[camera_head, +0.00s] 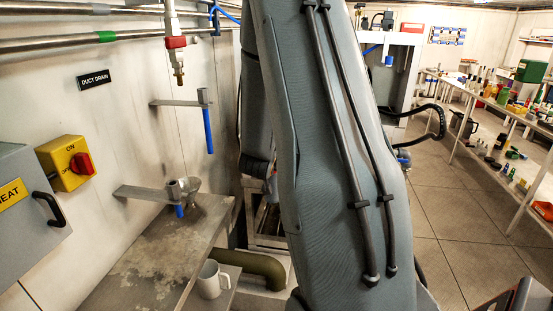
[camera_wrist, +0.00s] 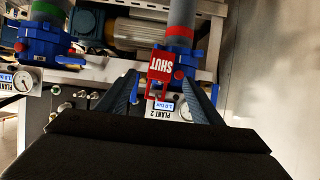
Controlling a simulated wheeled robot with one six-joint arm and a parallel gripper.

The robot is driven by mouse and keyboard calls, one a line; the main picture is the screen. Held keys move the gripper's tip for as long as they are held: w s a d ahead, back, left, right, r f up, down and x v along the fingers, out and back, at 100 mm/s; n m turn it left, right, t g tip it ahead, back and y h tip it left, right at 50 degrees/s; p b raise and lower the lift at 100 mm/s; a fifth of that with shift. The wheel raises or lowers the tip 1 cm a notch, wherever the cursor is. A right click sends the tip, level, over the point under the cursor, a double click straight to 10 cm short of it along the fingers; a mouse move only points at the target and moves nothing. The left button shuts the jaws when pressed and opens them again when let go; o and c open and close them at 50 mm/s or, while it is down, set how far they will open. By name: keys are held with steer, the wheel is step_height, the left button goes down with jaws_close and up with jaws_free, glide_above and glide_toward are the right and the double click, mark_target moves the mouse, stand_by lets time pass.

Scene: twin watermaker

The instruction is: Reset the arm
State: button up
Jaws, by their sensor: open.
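My gripper (camera_wrist: 162,84) shows in the wrist view with its two dark fingers spread apart and nothing seen held between them. A red tag reading SHUT (camera_wrist: 161,66) appears upside down just beyond the fingertips, in front of a blue valve (camera_wrist: 184,58) on a grey pipe. I cannot tell whether a finger touches the tag. A PLANT 2 gauge panel (camera_wrist: 165,112) shows between the fingers, partly hidden by them. In the head view my grey arm fills the middle and my gripper is out of sight.
A second blue valve (camera_wrist: 42,42) and a gauge (camera_wrist: 22,82) are at left in the wrist view. In the head view, a metal bench (camera_head: 150,262) with a white mug (camera_head: 211,280) beside it is left, shelves (camera_head: 515,118) are right, and open floor (camera_head: 440,215) lies between.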

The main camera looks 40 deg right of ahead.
steer(key=s+a+f+n+g+y, duration=0.1)
steer(key=s+a+n+y, duration=0.2)
steer(key=a, duration=0.9)
steer(key=s+a+f+n+g+y, duration=0.1)
steer(key=s+a+n+y, duration=0.3)
steer(key=a, duration=0.8)
steer(key=s+a+n+g+y, duration=0.1)
steer(key=s+a+g, duration=0.1)
steer(key=s+a, duration=0.3)
steer(key=s+a+f+n+g+y, duration=0.1)
steer(key=s+a+g+y, duration=0.1)
steer(key=s+a, duration=0.3)
steer(key=s+g, duration=0.1)
steer(key=s, duration=0.3)
steer(key=shift+s+n, duration=0.2)
steer(key=shift+n, duration=0.2)
